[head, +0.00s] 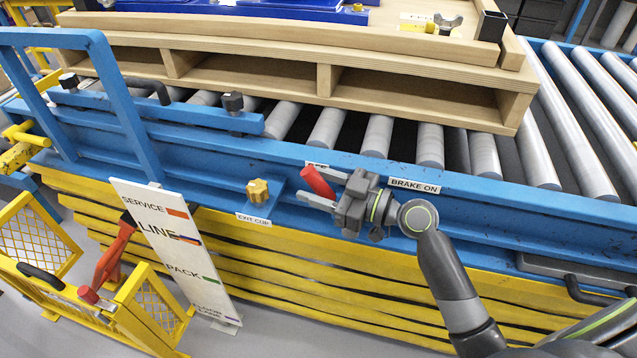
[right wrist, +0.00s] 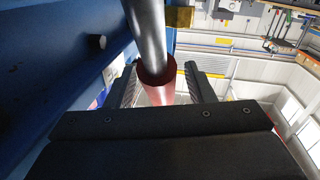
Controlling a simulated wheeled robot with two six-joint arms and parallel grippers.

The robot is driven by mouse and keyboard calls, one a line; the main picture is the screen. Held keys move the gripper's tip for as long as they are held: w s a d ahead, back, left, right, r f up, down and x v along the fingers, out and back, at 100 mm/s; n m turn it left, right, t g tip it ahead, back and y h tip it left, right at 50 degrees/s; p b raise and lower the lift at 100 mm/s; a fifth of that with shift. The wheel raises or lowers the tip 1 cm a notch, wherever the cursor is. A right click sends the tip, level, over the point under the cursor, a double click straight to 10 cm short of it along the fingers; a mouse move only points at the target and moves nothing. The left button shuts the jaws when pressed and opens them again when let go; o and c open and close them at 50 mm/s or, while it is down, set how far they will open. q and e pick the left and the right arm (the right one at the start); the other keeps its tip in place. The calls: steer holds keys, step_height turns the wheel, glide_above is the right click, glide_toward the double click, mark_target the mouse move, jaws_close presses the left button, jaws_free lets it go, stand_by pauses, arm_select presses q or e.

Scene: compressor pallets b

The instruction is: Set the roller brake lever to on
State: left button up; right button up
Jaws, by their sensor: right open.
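The brake lever's red grip (head: 318,182) leans up and to the left in the head view, beside a small white label (head: 317,165) that is mostly hidden. The "BRAKE ON" label (head: 415,186) is on the blue rail to the right of it. My right gripper (head: 319,188) is open, with a finger on either side of the red grip. In the right wrist view the red grip (right wrist: 157,88) and its grey shaft (right wrist: 146,35) lie between the open fingers (right wrist: 160,90), with gaps showing. The lever's pivot is hidden. My left gripper is not in view.
A wooden pallet (head: 300,75) sits on the rollers (head: 575,120) behind the blue rail (head: 230,150). A yellow knob (head: 257,191) stands left of the lever. A white sign board (head: 170,250) and yellow gate (head: 150,315) are at the lower left.

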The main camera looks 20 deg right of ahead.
steer(key=shift+c, duration=0.3)
jaws_close()
